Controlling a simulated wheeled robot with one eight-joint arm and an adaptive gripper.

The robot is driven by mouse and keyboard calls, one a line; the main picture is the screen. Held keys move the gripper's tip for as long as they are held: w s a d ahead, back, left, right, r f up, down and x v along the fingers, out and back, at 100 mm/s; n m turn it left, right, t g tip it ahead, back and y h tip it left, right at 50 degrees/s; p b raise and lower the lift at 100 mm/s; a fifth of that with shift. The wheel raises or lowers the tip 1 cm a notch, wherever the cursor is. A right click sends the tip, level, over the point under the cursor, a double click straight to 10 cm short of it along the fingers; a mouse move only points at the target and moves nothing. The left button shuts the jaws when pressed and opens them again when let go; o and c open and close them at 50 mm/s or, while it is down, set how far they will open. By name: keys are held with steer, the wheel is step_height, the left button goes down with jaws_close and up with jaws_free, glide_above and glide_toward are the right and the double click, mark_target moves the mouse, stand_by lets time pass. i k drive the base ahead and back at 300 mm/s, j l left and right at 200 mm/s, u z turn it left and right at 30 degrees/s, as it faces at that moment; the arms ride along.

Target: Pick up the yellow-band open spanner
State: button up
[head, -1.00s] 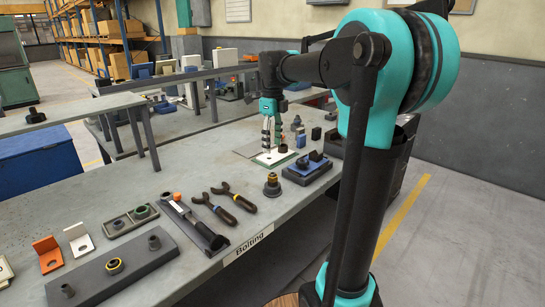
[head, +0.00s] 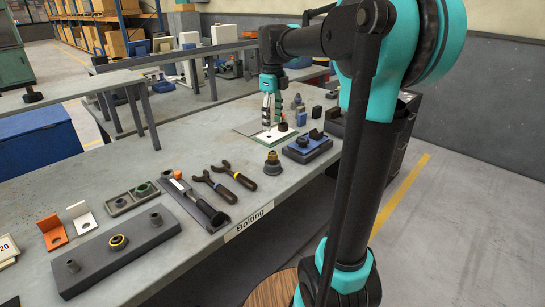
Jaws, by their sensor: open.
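Two dark open spanners lie side by side on the bench, jaws to the upper left and black handles to the lower right. The right one (head: 244,181) seems to carry the yellow band at the top of its handle; the band is very small here. The other spanner (head: 223,192) lies just to its left, apart from it. My gripper (head: 270,118) is open and points down above a white-and-green plate (head: 263,135), further back on the bench and well away from both spanners. I see nothing between its fingers.
A grey block with posts (head: 118,250), a grey tray (head: 132,199) and a long black-handled tool (head: 197,205) lie left of the spanners. A stepped round part (head: 272,164) and a blue fixture (head: 307,148) stand to the right. Bare bench lies between spanners and plate.

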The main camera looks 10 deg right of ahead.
mark_target(253, 186)
steer(key=j+z, duration=0.15)
steer(key=j, duration=0.25)
steer(key=k+j+z, duration=0.15)
steer(key=j, duration=0.3)
steer(key=j+z, duration=0.15)
steer(key=j, duration=0.25)
steer(key=k+j+z, duration=0.15)
steer(key=j, duration=0.25)
